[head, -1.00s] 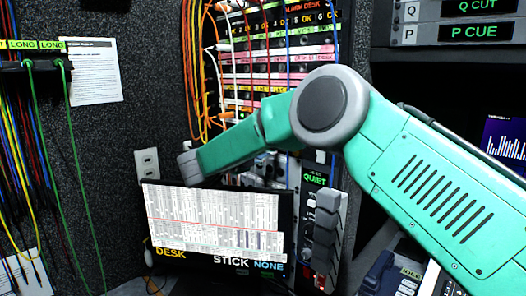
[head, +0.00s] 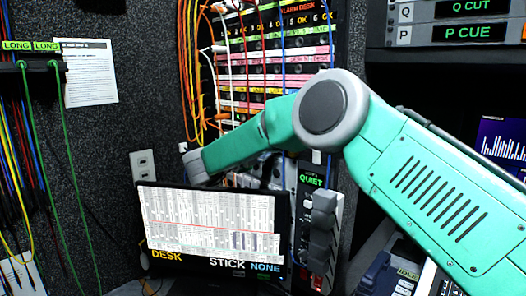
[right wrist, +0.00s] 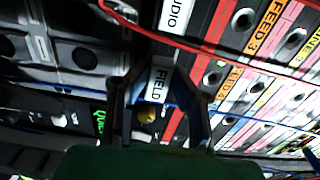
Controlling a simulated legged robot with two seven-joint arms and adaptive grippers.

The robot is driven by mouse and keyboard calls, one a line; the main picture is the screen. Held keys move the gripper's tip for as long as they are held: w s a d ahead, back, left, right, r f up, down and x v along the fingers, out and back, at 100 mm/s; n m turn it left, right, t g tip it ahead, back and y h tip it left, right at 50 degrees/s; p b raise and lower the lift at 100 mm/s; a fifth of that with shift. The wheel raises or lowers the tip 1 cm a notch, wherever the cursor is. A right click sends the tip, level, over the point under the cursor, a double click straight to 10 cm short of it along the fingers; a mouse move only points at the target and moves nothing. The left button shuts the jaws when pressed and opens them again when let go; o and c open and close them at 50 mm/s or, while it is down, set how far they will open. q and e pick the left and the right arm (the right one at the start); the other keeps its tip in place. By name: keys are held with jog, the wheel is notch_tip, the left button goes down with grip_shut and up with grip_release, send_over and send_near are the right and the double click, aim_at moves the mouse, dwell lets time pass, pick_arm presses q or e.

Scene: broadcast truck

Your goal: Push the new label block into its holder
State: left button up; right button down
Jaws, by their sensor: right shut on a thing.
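A white label block reading FIELD (right wrist: 158,84) sits between the fingertips of my right gripper (right wrist: 156,76), which is shut on it in the right wrist view. The block is at a dark strip of the rack, just below a white label reading AUDIO (right wrist: 176,14). The holder's opening cannot be made out, nor how deep the block sits. In the head view my teal right arm crosses in front of the rack, and its gripper and the block are hidden. My left gripper is not in view.
A brass-coloured knob (right wrist: 147,114) lies close below the label. A red cable (right wrist: 200,47) and a blue cable cross near the fingers. In the head view, a monitor (head: 210,222) stands below my forearm, and a patch rack (head: 275,65) with hanging cables rises behind it.

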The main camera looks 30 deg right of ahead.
jog(key=shift+w+d, duration=0.2)
jog(key=shift+d, duration=0.35)
jog(key=c, duration=1.3)
grip_release()
jog(key=shift+c, duration=0.2)
jog(key=v, duration=1.2)
jog(key=shift+w+d, duration=0.1)
